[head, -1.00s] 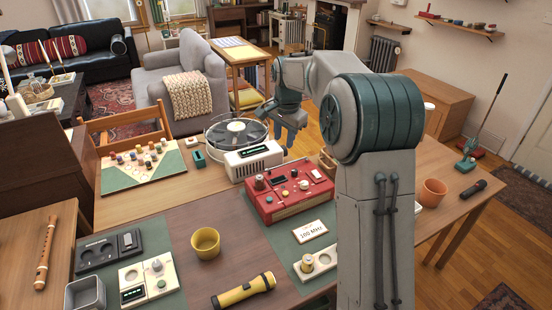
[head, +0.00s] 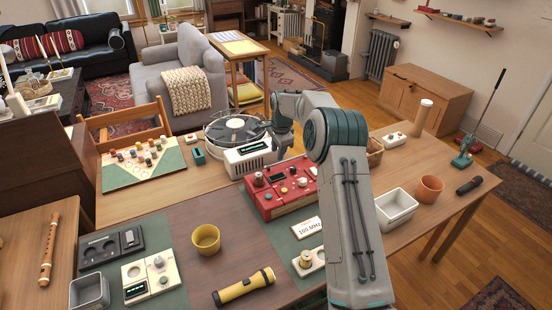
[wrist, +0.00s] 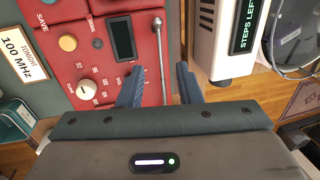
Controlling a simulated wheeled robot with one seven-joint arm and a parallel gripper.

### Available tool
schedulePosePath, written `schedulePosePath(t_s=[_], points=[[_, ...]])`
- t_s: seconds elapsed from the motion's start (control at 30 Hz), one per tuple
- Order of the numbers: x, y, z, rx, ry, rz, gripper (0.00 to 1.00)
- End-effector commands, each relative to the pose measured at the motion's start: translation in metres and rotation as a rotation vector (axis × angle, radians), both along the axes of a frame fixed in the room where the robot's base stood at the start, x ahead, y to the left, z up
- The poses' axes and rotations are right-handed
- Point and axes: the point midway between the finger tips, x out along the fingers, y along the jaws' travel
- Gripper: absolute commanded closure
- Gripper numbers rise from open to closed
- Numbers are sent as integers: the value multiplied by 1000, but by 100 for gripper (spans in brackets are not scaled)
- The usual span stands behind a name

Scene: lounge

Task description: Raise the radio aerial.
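The red radio (head: 272,208) stands on the table in the head view, partly behind my arm. In the wrist view its red top (wrist: 88,103) shows a dial, knobs and a dark display. The aerial (wrist: 159,45), a thin silver rod with a small round tip, lies along the radio's right edge there. My gripper (wrist: 159,68) is open, with one finger on each side of the rod's line. I cannot tell whether the fingers touch it or are above it. In the head view my gripper is at the radio's far side, mostly hidden.
A white device (head: 255,160) marked "STEPS LEFT" stands close behind the radio, beside a round turntable-like unit (head: 235,131). A 100 MHz card (head: 307,228) lies in front. A yellow cup (head: 206,239) and flashlight (head: 245,287) are nearer. A white bin (head: 396,209) stands right.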

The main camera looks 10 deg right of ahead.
Motion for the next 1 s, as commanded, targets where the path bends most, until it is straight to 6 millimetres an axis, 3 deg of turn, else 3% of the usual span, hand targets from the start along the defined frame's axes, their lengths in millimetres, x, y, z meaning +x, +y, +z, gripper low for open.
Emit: schedulePosePath(t_s=[0.1, 0.3, 0.67, 0.7, 0.8, 1.0], points=[[4, 2, -22, 1, 2, 1, 68], [9, 3, -45, 0, 1, 1, 68], [10, 3, -51, -1, -1, 1, 68], [10, 3, -51, -1, -1, 1, 71], [10, 3, -51, -1, -1, 1, 99], [10, 4, -51, 1, -1, 2, 100]])
